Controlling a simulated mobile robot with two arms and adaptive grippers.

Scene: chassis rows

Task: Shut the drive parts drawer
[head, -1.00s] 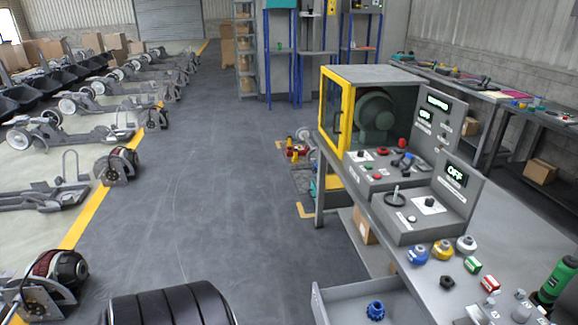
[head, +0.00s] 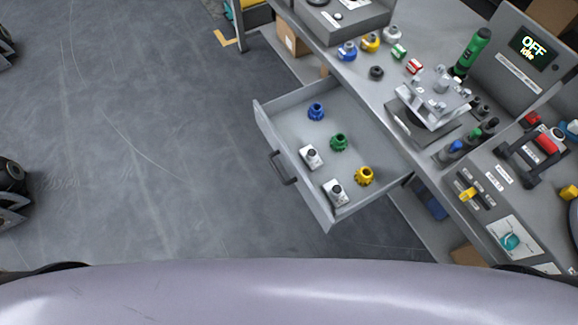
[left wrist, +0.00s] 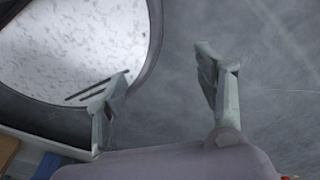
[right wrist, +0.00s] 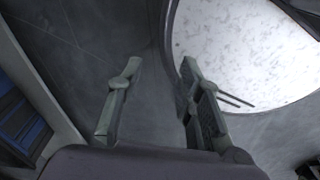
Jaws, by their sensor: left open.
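The drive parts drawer (head: 298,187) stands pulled out from under the grey workbench in the head view, with a dark handle (head: 284,168) on its front. In it lie a blue gear part (head: 316,112), a green one (head: 339,142), a yellow one (head: 364,176) and two silver blocks with dark knobs (head: 311,157). My left gripper (left wrist: 165,85) is open and empty in the left wrist view. My right gripper (right wrist: 158,90) is open and empty in the right wrist view. Neither gripper shows in the head view, and neither wrist view shows the drawer.
Floor (head: 150,150) left of the drawer is clear. A blue bin (right wrist: 20,125) shows in the right wrist view.

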